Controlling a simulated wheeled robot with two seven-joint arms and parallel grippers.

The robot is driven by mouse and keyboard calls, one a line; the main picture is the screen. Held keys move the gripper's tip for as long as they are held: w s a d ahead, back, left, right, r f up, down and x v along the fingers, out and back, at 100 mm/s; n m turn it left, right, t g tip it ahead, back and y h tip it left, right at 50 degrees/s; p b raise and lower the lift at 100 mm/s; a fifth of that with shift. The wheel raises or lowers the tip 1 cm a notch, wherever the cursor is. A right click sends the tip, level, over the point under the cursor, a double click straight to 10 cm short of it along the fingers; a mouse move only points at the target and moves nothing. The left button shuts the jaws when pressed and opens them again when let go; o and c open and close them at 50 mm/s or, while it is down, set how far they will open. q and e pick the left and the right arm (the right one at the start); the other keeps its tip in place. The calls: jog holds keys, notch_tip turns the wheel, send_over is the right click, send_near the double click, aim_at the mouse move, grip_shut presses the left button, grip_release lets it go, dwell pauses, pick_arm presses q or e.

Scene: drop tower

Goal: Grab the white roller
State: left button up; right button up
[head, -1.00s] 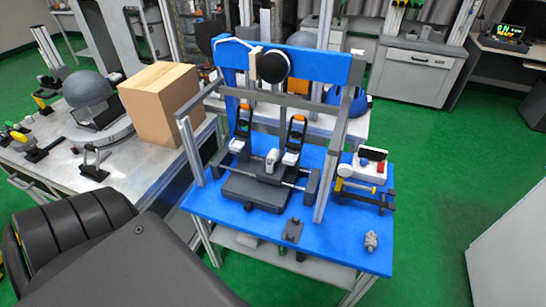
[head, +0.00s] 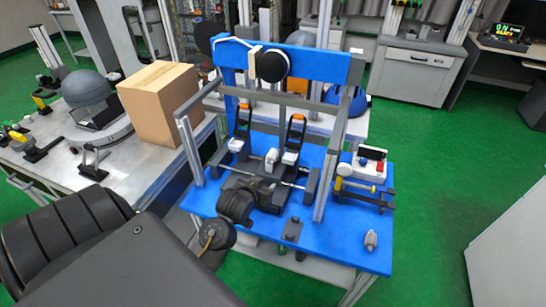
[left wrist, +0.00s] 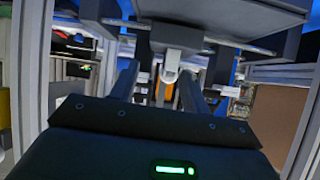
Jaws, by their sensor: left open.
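A small white rounded piece, which looks like the white roller (head: 271,157), sits at the middle of the drop tower's dark carriage, between two upright dark arms with orange tops. In the left wrist view the white roller (left wrist: 171,73) shows below a grey block, ahead of my left gripper and between the lines of its fingers. My left gripper (head: 266,182) is over the front of the dark carriage, close in front of the roller. Its fingers (left wrist: 158,85) are apart with nothing between them. Whether they touch anything is hard to tell. My right gripper is out of view.
The blue drop tower table (head: 335,247) has grey posts and a crossbar around the carriage. A small whitish object (head: 371,240) and a dark block (head: 292,230) lie at its front. A cardboard box (head: 162,105) stands on the left table. Green floor is free at right.

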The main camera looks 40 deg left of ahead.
aim_at(270, 157)
pick_arm(q)
jog(key=shift+n+t+y, duration=0.5)
jog(key=shift+t+y, duration=0.1)
jog(key=shift+t, duration=0.1)
jog(key=w+a, duration=0.1)
jog(key=w, duration=0.1)
jog(key=w+a, duration=0.2)
jog(key=w, duration=0.1)
jog(key=w+a+r, duration=0.1)
jog(key=w+a, duration=0.1)
jog(key=w, duration=0.1)
jog(key=shift+w+a+f, duration=0.1)
jog(key=shift+w+a, duration=0.15)
jog(key=shift+w, duration=0.15)
jog(key=x, duration=0.4)
jog(key=shift+w+a, duration=0.1)
jog(key=shift+w, duration=0.05)
jog(key=c, duration=0.8)
notch_tip(270, 157, up, 10)
jog(key=shift+r+p, duration=0.1)
jog(key=shift+p, duration=0.2)
